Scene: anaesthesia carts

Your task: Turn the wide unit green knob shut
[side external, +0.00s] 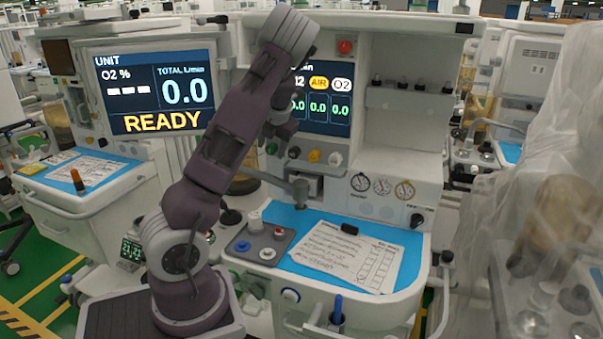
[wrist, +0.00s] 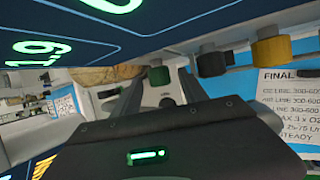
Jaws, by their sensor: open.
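The wide unit (side external: 395,150) stands at the centre of the side view, with a row of knobs under its screen. Its green knob (side external: 271,148) is at the left end of the row, partly close behind my gripper (side external: 279,132). In the wrist view the green knob (wrist: 158,76) shows between the two fingers of my gripper (wrist: 162,84), near their tips. The fingers are apart, with nothing clearly held. I cannot tell whether they touch the knob or how far it is turned.
A dark knob (side external: 294,152), a yellow knob (side external: 314,156) and a white knob (side external: 335,159) sit right of the green one. The screen (side external: 325,112) is just above. A printed sheet (side external: 345,255) lies on the blue worktop below. A second unit (side external: 155,90) stands left.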

